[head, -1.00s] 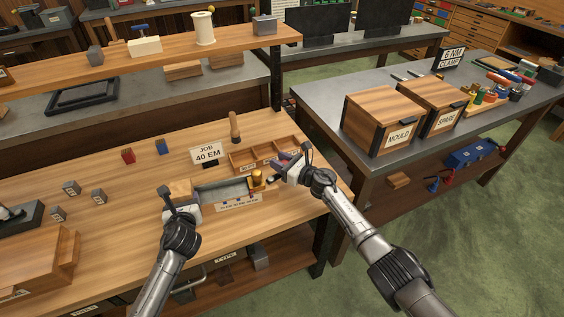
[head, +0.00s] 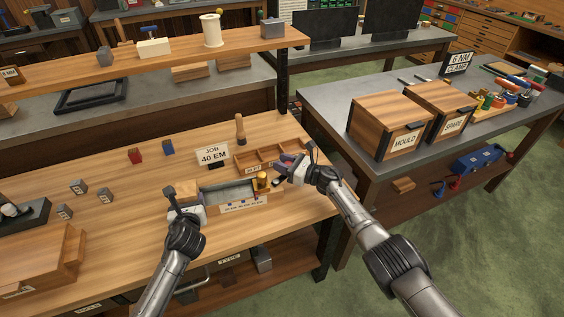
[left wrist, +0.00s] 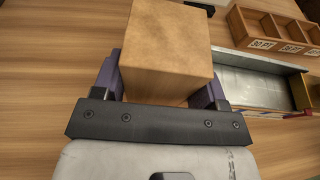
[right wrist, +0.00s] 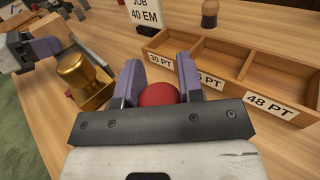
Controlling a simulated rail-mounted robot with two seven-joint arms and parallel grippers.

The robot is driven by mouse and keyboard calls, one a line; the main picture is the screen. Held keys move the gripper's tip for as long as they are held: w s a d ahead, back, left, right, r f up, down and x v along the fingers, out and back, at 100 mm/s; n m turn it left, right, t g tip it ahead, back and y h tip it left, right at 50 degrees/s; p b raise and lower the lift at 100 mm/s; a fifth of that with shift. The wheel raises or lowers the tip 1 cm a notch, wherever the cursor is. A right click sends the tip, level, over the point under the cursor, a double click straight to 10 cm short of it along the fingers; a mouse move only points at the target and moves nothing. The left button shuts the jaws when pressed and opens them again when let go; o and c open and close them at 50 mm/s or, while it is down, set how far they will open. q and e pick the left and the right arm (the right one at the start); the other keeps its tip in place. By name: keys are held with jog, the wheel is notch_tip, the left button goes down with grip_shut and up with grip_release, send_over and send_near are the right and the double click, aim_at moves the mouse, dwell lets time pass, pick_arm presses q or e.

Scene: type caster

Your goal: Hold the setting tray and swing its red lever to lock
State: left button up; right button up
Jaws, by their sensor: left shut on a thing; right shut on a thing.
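The setting tray (head: 228,190) is a long grey metal trough on the wooden bench, with a brass knob (head: 262,180) at its right end. My left gripper (head: 180,198) is shut on a wooden block (left wrist: 165,45) at the tray's left end. The fingers clasp its two sides in the left wrist view. My right gripper (head: 284,172) is shut on the red lever's round knob (right wrist: 158,94), just right of the brass knob. The fingers and palm hide most of the lever. The brass knob also shows in the right wrist view (right wrist: 82,76).
A wooden compartment box (head: 262,158) with point-size labels lies just behind the tray and right gripper. A JOB 40 EM card (head: 212,154) and a wooden-handled tool (head: 240,130) stand behind. Small blocks (head: 80,187) sit to the left. The bench's right edge is close to my right arm.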

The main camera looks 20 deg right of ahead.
jog(key=o, duration=0.9)
jog(key=shift+v, duration=0.9)
jog(key=v, duration=0.9)
jog(key=shift+s+d, duration=0.2)
jog(key=shift+d, duration=0.1)
jog(key=shift+c, duration=0.3)
